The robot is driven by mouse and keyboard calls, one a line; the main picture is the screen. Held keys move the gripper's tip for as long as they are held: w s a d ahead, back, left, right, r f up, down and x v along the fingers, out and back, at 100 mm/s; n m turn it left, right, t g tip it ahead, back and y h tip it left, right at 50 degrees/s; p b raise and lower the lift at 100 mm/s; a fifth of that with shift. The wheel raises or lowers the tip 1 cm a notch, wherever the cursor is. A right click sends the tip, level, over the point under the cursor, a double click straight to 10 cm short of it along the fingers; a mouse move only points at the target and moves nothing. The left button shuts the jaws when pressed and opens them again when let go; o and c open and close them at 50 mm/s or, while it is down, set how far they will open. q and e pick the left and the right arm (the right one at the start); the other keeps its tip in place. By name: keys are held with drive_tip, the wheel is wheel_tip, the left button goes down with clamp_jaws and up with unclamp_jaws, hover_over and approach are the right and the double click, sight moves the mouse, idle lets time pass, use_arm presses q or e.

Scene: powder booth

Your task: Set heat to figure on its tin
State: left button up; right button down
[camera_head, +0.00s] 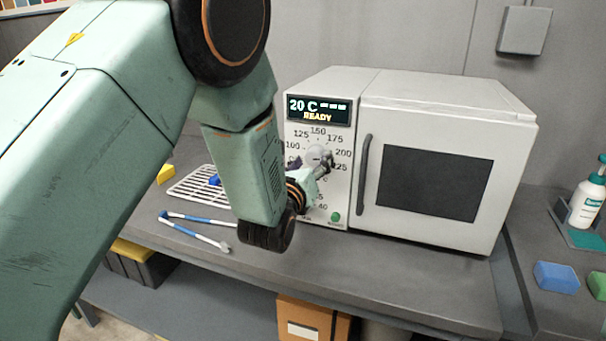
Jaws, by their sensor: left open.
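A white oven (431,95) stands on the grey bench. Its display (318,110) reads "20 C" with dashes and "READY". Below it is the heat dial (317,153), a pale round knob ringed by figures; 100, 125, 150, 175 and 200 can be read. My left gripper (312,168) is open in front of the dial's lower part. Its fingers hide some figures and the knob's pointer; I cannot tell whether they touch the knob. The oven door (431,183) is shut. I cannot make out a tin with a figure on it. My right gripper is out of view.
A wire rack (196,187) and a blue-and-white tool (194,231) lie left of the oven. The dark door handle (363,174) stands just right of the dial. A green button (335,217) sits below it. A bottle (587,199) and a blue block (556,277) are at right.

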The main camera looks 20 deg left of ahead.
use_arm(q)
drive_tip(key=s, duration=1.1)
drive_tip(key=shift+s, duration=0.15)
drive_tip(key=shift+f, duration=0.1)
drive_tip(key=s+a+f+n+g+b, duration=0.1)
drive_tip(key=s+f+n+g, duration=0.35)
drive_tip(key=f+n, duration=0.65)
drive_tip(key=s+a+f+n+g, duration=0.1)
drive_tip(key=s+f+n+g, duration=0.35)
drive_tip(key=f+n, duration=0.6)
drive_tip(key=s+f+n+g+b, duration=0.2)
drive_tip(key=s+f+n+g, duration=0.2)
drive_tip(key=s+f, duration=0.5)
drive_tip(key=s+a+f+n+g+b, duration=0.1)
drive_tip(key=s+f+n+g, duration=0.4)
drive_tip(key=s, duration=1.2)
wheel_tip(320, 180, down, 4)
drive_tip(key=shift+s+a+f+n+b, duration=0.25)
drive_tip(key=shift+n+b, duration=0.3)
drive_tip(key=shift+n, duration=0.5)
drive_tip(key=shift+a, duration=0.1)
